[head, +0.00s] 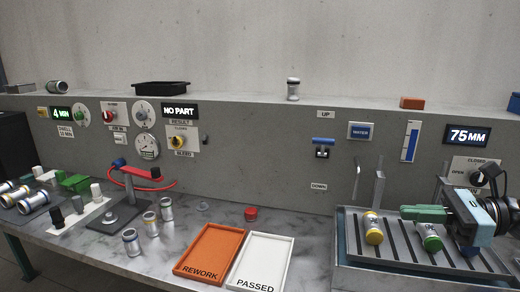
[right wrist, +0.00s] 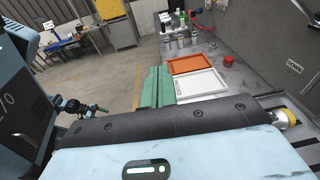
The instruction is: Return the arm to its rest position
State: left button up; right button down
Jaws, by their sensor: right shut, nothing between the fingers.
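My right gripper (head: 408,213) reaches in from the right over the slatted metal tray in the head view. Its green fingers are together with nothing between them, and they are above the tray, near a yellow-capped cylinder (head: 373,230) and a green-banded cylinder (head: 430,238). In the right wrist view the closed green fingers (right wrist: 160,86) point away toward the bench, beside the white and orange trays. My left gripper does not show in the head view.
The slatted tray (head: 345,262) stands at the right, below a control panel. The white PASSED tray (head: 262,262) and orange REWORK tray (head: 210,252) look empty. Several metal cylinders, including one at the front (head: 131,242), stand at left near a red-armed fixture (head: 140,173).

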jog(key=s+a+f+m+t+h, duration=0.2)
jog(key=f+m+t, duration=0.2)
jog(key=f+m, duration=0.55)
jog(key=s+a+f+m+t+h+p, duration=0.15)
jog(key=f+m+t, duration=0.25)
jog(key=f+m, duration=0.55)
jog(key=s+a+f+m+t+h, duration=0.35)
jog(key=f+m, duration=0.35)
jog(key=m, duration=0.5)
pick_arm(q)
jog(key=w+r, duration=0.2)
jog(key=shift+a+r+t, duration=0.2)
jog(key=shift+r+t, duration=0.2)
pick_arm(e)
jog(key=s+a+f+m+g+h, duration=0.1)
jog(key=s+f+m+g+h, duration=0.2)
jog(key=s+f+m, duration=0.5)
jog(key=s+f+m+g+h, duration=0.3)
jog(key=s+f+m+g, duration=0.2)
jog(key=s+f+m, duration=0.4)
jog(key=s+f, duration=0.4)
jog(key=s, duration=0.5)
jog(key=shift+a+f+h, duration=0.15)
jog(key=shift+a+h, duration=0.15)
jog(key=shift+a, duration=0.05)
